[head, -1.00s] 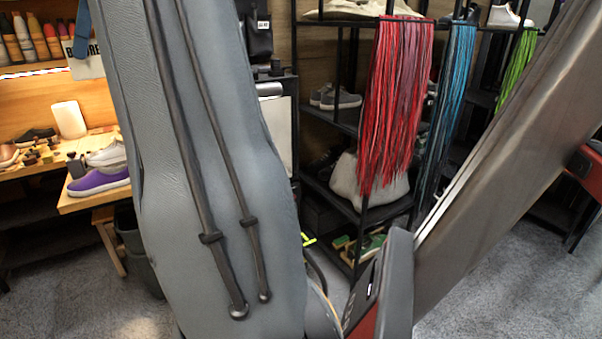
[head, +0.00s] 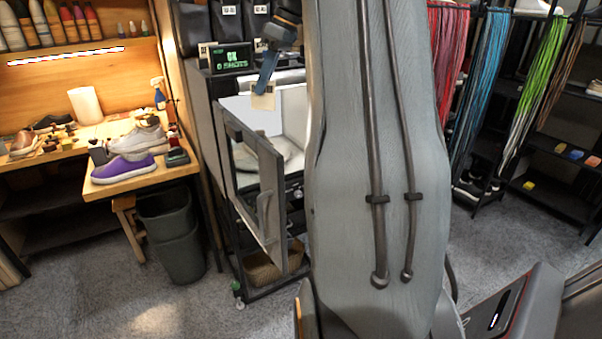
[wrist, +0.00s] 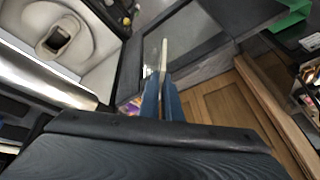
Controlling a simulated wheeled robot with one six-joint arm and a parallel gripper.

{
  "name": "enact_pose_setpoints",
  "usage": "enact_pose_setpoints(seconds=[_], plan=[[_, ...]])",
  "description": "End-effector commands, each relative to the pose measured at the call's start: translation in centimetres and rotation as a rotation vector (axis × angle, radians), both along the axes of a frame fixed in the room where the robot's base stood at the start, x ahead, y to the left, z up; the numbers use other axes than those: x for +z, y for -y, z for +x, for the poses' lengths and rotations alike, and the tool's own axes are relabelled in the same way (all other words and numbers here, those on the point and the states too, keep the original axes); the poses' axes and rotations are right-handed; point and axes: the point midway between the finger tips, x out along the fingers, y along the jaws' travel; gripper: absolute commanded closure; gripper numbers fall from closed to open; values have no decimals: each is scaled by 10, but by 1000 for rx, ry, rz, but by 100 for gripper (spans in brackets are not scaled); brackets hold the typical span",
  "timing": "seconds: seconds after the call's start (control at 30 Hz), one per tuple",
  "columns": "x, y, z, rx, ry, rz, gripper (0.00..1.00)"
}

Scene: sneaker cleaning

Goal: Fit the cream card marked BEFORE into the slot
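My gripper (head: 270,68) has blue fingers and shows at the top middle of the head view, in front of the photo booth's upper front. It is shut on a small cream card (head: 263,100) that hangs below the fingertips. Its lettering is not readable now. In the wrist view the blue fingers (wrist: 161,97) are close together, with the card (wrist: 163,58) seen nearly edge-on as a thin pale strip between their tips. I cannot make out the slot for certain in either view.
The white-lined photo booth (head: 236,108) stands with its framed door (head: 252,190) swung open. A pale shoe (wrist: 60,36) is inside. A display (head: 231,58) reads OK, 0 SHOTS. A workbench (head: 125,184) with a purple sneaker (head: 123,168) and a dark bin (head: 172,235) are at left.

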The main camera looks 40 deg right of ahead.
Motion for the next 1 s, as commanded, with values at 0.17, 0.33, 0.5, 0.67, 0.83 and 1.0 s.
enact_pose_setpoints(seconds=[0.17,0.33,0.5,0.67,0.83,1.0], plan=[[-98,13,-19,-248,-47,75,100],[-182,16,-52,-488,-67,147,100],[-244,14,-91,-677,-67,205,100],[-275,9,-116,-773,-59,238,100],[-285,7,-125,-805,-55,249,100],[-285,7,-125,-803,-53,249,100]])
